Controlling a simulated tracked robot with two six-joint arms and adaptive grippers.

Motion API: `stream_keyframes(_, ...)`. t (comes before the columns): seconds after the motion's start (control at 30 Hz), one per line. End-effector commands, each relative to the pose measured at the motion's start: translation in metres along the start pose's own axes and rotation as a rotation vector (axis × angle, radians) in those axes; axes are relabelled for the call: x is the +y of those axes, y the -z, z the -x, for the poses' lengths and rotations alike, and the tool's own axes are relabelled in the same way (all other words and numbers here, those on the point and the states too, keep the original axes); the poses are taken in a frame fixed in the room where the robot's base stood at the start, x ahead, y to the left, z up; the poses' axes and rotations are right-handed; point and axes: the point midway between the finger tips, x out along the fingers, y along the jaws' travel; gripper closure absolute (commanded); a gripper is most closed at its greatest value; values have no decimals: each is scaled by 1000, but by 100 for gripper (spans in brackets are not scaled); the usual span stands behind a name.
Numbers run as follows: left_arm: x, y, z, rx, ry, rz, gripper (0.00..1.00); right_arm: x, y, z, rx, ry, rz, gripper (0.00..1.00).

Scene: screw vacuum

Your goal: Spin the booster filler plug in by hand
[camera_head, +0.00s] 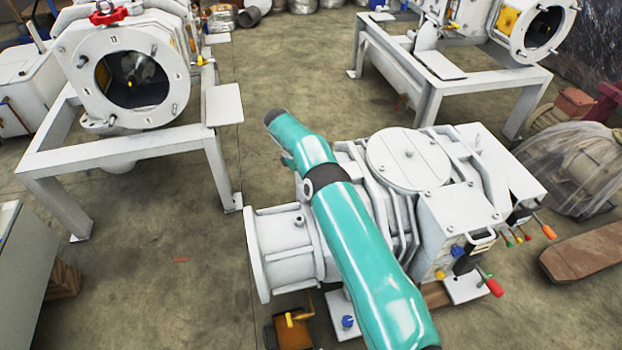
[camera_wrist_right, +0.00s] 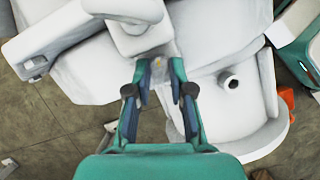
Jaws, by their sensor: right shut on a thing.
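The white booster pump (camera_head: 410,160) stands on the floor in the head view, with a round flange (camera_head: 260,255) facing left. My teal right arm crosses in front of it and covers part of its body. My right gripper (camera_wrist_right: 159,76) shows in the wrist view, close over white pump surfaces, its two fingers shut on a small pale piece (camera_wrist_right: 158,70) with a yellowish spot, apparently the filler plug. The fingers hide most of it, and I cannot tell whether it sits in a thread. My left gripper is in neither view.
A white fitting with a dark opening (camera_wrist_right: 231,84) lies right of the fingers. A white frame with a round-windowed pump (camera_head: 130,75) stands at the back left, another (camera_head: 440,70) at the back right. Red and green handles (camera_head: 494,287) stick out at the pump's right.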

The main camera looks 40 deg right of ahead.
Motion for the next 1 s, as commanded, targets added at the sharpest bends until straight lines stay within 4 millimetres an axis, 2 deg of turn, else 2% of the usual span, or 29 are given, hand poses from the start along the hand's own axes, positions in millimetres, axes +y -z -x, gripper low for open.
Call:
stream_keyframes(0.23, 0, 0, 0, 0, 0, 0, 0, 1, 0, 2, 3, -4, 0, 100)
stream_keyframes(0.27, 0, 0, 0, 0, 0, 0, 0, 1, 0, 2, 3, -4, 0, 75)
stream_keyframes(0.4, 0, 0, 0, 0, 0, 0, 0, 0, 0, 1, 2, -3, 1, 53)
stream_keyframes(1.0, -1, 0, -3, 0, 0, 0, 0, -1, 0, 0, 0, -22, 55, 53)
